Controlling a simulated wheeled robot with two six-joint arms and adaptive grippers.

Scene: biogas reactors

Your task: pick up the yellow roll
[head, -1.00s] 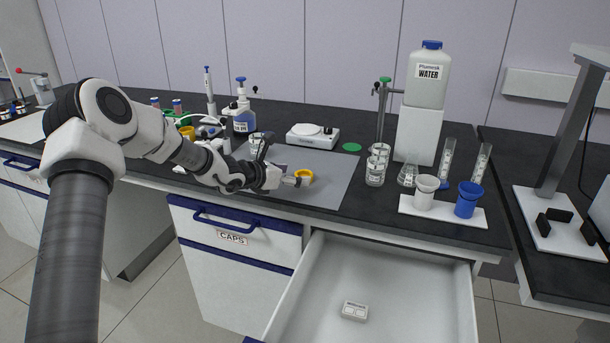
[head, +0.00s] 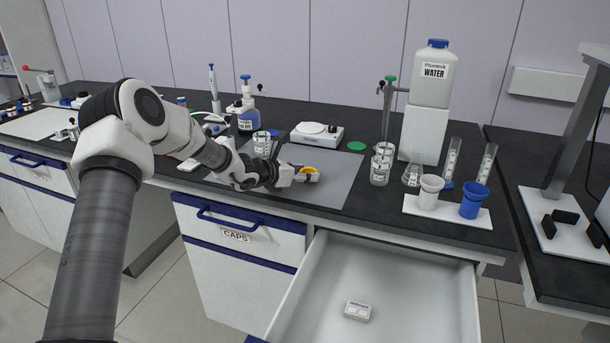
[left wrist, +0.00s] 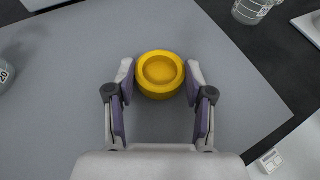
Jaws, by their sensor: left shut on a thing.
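The yellow roll (head: 308,170) sits on the grey mat (head: 338,182) on the dark bench. It is partly hidden by my left gripper (head: 310,175) in the head view. In the left wrist view the roll (left wrist: 160,75) is a round yellow ring with a recessed middle, between the two fingertips of my left gripper (left wrist: 160,77). The fingers are shut on its sides. I cannot tell any gap between roll and mat. My right gripper is not in view.
A beaker (head: 262,144) stands behind my left gripper, and a white balance (head: 317,134) lies further back. Beakers (head: 380,165) and a rack with white and blue cups (head: 446,212) are to the right. An open drawer (head: 390,275) juts out in front.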

